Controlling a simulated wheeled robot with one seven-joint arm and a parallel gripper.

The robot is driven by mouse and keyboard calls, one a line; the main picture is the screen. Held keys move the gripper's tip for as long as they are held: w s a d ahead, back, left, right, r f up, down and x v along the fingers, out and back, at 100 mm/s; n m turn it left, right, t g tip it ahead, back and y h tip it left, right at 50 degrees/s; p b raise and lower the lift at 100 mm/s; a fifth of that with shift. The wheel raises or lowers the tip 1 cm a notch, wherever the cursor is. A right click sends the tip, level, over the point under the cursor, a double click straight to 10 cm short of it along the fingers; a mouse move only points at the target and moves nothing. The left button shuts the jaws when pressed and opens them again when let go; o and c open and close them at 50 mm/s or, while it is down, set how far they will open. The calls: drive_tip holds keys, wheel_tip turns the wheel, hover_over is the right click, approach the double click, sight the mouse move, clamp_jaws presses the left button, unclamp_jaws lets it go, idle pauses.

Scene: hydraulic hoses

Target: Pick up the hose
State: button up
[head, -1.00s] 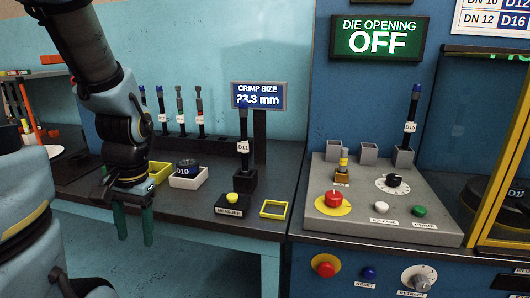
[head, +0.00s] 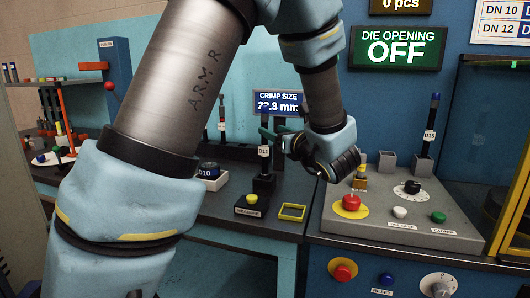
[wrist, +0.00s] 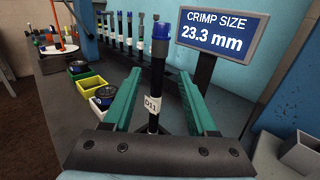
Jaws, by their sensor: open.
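A black hose with a blue cap and a white D11 tag (head: 264,152) stands upright in a black block (head: 264,186) beside the MEASURE button. In the wrist view the hose (wrist: 157,75) is between the green fingers of my gripper (wrist: 159,80), with a gap visible on each side. My gripper is open and reaches in from the right in the head view, level with the upper part of the hose. Its fingers partly cover the hose top there. Another hose, tagged D15 (head: 430,134), stands in a grey holder on the control panel.
The crimp size display (head: 279,103), reading 23.3 mm, stands just behind the hose. Several hoses (wrist: 114,32) stand in a row at the back. A white bin (head: 212,182) and a yellow frame (head: 292,212) are nearby. The red button (head: 351,202) is on the panel.

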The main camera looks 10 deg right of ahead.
drive_tip(key=p+x, duration=0.2)
drive_tip(key=x, duration=0.6)
drive_tip(key=shift+w+a+f+p, duration=0.15)
drive_tip(key=shift+a+f+p, duration=0.05)
drive_tip(key=shift+f+p, duration=0.1)
drive_tip(key=shift+c, duration=0.3)
clamp_jaws()
idle(0.8)
